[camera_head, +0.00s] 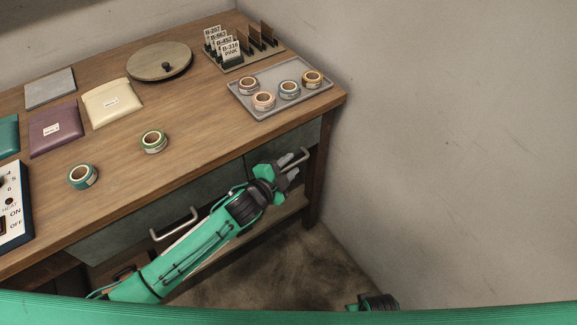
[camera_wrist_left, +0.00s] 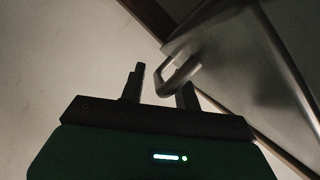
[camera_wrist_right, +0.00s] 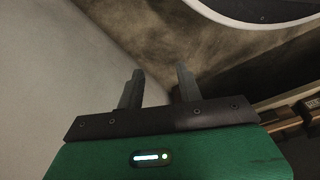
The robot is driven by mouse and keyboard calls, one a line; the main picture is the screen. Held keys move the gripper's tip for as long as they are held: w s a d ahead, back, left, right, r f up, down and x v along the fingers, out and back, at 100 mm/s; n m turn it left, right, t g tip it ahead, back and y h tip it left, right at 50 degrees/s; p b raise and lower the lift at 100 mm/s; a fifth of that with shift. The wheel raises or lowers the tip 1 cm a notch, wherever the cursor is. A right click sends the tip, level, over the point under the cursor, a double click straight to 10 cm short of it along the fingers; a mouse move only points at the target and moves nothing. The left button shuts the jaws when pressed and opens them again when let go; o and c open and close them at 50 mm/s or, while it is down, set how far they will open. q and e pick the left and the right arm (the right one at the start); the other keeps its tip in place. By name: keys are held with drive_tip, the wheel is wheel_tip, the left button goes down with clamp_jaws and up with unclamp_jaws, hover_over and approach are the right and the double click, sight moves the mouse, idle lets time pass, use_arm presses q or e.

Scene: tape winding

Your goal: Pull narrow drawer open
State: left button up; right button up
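The narrow drawer (camera_head: 312,133) is at the right end of the desk's front, with a grey bar handle (camera_head: 303,153). Its front appears flush with the desk. My left gripper (camera_head: 290,166) is at this handle with its fingers apart. In the left wrist view, the handle (camera_wrist_left: 178,78) reaches between the open fingertips (camera_wrist_left: 160,80), close to the right finger; I cannot tell whether they touch. My right gripper (camera_wrist_right: 158,80) is open and empty, low beside the wall; in the head view only a dark part of it shows at the bottom.
A wide drawer with its own handle (camera_head: 175,225) is left of the narrow one, partly behind my left arm. A tray (camera_head: 245,101) with several tape rolls stands on the desk above. The wall (camera_head: 440,150) is close on the right.

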drive_tip(key=shift+r, duration=0.1)
use_arm(q)
clamp_jaws()
use_arm(e)
drive_tip(key=shift+s, duration=0.2)
use_arm(q)
drive_tip(key=shift+s, duration=0.1)
